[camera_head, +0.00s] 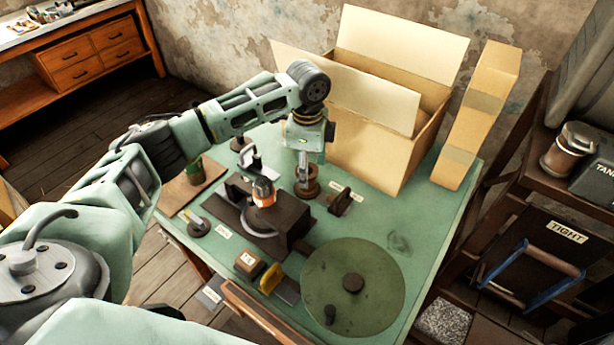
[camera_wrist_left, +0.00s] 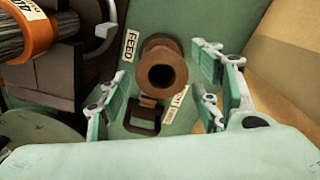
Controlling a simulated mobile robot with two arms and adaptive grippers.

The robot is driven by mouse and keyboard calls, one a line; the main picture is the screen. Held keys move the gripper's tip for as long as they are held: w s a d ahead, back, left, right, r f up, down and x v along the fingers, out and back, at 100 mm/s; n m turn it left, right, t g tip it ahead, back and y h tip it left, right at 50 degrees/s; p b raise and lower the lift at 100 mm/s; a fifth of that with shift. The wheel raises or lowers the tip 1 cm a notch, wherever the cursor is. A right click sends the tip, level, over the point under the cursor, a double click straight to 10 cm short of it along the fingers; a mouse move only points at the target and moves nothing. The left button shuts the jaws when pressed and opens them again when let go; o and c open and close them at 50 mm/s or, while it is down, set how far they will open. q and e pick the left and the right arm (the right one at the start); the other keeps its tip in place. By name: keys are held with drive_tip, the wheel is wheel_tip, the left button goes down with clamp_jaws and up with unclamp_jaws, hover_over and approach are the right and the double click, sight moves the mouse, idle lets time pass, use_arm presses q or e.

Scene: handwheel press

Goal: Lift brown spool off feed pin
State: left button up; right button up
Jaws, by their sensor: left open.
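The brown spool (camera_head: 307,189) stands upright on the green worktable, beneath my left gripper. In the left wrist view the brown spool (camera_wrist_left: 163,56) shows from above, with a dark centre hole. The feed pin cannot be made out; the spool and gripper hide its place. My left gripper (camera_head: 303,170) points down right over the spool. In the wrist view its fingers are spread, one on each side of the spool (camera_wrist_left: 163,88), with visible gaps; it holds nothing. My right gripper is not in view.
A press with an orange-banded part (camera_head: 263,191) stands left of the spool. A small dark bracket (camera_head: 341,203) is close at its right. An open cardboard box (camera_head: 385,145) rises behind. A large green disc (camera_head: 375,285) covers the front right.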

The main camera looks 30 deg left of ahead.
use_arm(q)
drive_tip(key=shift+s+f, duration=0.1)
drive_tip(key=shift+f, duration=1.2)
drive_tip(key=c, duration=1.2)
